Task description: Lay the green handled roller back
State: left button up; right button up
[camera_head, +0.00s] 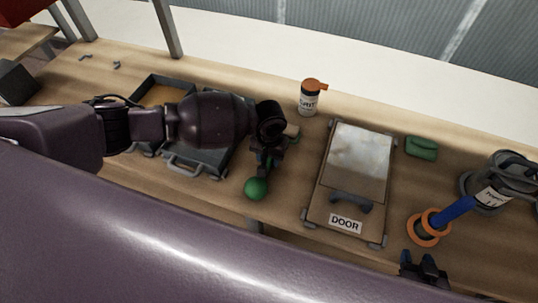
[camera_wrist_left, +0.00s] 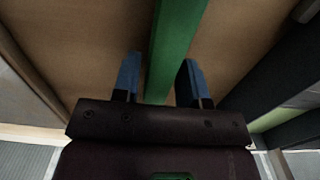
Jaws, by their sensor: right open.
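The roller's green handle (camera_wrist_left: 172,50) runs between the two blue fingertips of my left gripper (camera_wrist_left: 160,78) in the left wrist view, with slim gaps beside it; the fingers stand apart. In the head view my left gripper (camera_head: 268,158) points down at the bench, just right of the dark tray (camera_head: 208,166). A round green end (camera_head: 256,188) shows just below it, likely the handle's. My right gripper (camera_head: 422,268) is open and empty at the lower right.
A panel marked DOOR (camera_head: 325,205) lies right of my left gripper. A bottle with an orange cap (camera_head: 309,98) stands behind. A green pouch (camera_head: 421,147), a grey canister (camera_head: 490,192) and orange rings (camera_head: 430,230) are farther right.

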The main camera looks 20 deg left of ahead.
pick_arm(q)
jog(key=shift+o, duration=1.4)
pick_arm(e)
jog(key=shift+s+f, duration=0.2)
pick_arm(q)
jog(key=shift+r, duration=0.1)
jog(key=shift+r, duration=0.35)
pick_arm(e)
jog(key=shift+w+r, duration=0.15)
pick_arm(q)
notch_tip(320, 180, up, 9)
jog(key=shift+w+p, duration=0.1)
jog(key=shift+p, duration=0.25)
pick_arm(e)
jog(key=shift+w+r, duration=0.2)
jog(key=shift+r, duration=0.15)
jog(key=shift+s+f, duration=0.1)
jog(key=shift+s, duration=0.15)
jog(key=shift+s+f, duration=0.15)
jog(key=shift+s, duration=0.05)
pick_arm(q)
jog(key=shift+r, duration=0.5)
jog(key=shift+f, duration=0.1)
